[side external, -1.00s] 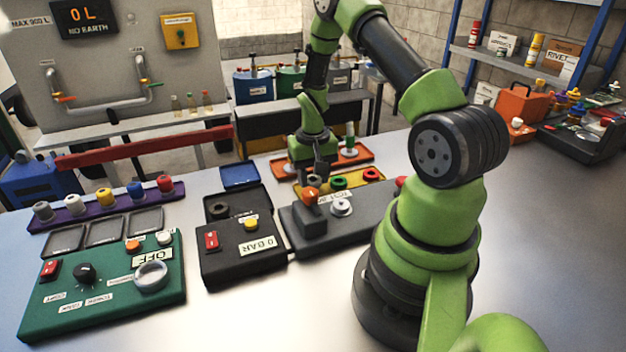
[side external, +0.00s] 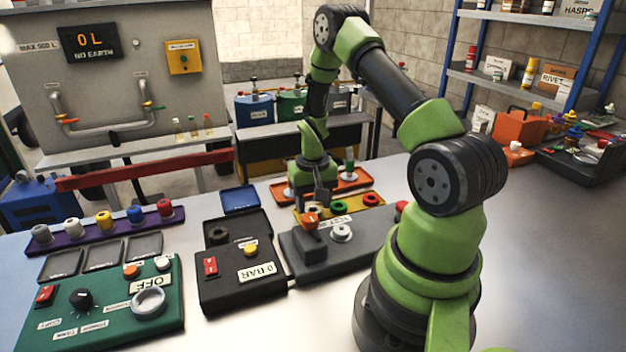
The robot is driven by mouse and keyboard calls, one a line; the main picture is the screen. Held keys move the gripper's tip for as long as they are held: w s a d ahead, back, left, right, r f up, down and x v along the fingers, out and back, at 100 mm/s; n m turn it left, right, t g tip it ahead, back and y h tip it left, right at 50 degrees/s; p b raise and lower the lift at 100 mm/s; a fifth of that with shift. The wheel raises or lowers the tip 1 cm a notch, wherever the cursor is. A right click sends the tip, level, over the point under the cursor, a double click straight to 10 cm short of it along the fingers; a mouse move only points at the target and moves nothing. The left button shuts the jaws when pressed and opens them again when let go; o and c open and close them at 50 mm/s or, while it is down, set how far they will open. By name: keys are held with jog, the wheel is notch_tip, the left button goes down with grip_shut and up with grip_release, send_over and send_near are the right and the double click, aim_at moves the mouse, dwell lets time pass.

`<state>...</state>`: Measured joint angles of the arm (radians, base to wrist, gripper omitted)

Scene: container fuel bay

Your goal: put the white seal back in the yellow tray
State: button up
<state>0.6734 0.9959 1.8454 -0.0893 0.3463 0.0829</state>
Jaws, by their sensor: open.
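A white ring-like piece (side external: 342,232), which looks like the white seal, sits on the grey test block (side external: 345,257), right of its orange-topped lever (side external: 310,220). I cannot tell if it is around a post. The yellow tray (side external: 377,196) lies just behind the block, with a green seal (side external: 341,201) and a red seal (side external: 371,200) in it. My gripper (side external: 318,203) points down over the tray's left end, behind and left of the white piece. It is open, and I see nothing held. The gripper hides that end of the tray.
An orange tray (side external: 355,186) with small upright pieces lies behind the yellow tray. A black box with a gauge label (side external: 243,285) stands left of the block, and a green panel (side external: 110,330) farther left. Bare table lies in front of the boxes.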

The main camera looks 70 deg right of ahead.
aim_at(313, 209)
jog(key=w+a+r+n+t, duration=0.1)
jog(key=a+r, duration=0.2)
jog(key=r, duration=0.7)
jog(key=a+r+t, duration=0.1)
jog(key=a+r, duration=0.2)
jog(key=r, duration=0.6)
jog(key=s+a+r+n+t+y, duration=0.1)
jog(key=s+a+r+n+t, duration=0.1)
jog(key=s+a+r, duration=0.3)
jog(key=s+a+r+n+t+y, duration=0.1)
jog(key=s+a+r, duration=0.4)
jog(key=a, duration=0.6)
jog(key=shift+s+a+r+n+t, duration=0.2)
jog(key=shift+s+n+t, duration=0.35)
jog(key=shift+n+t, duration=0.4)
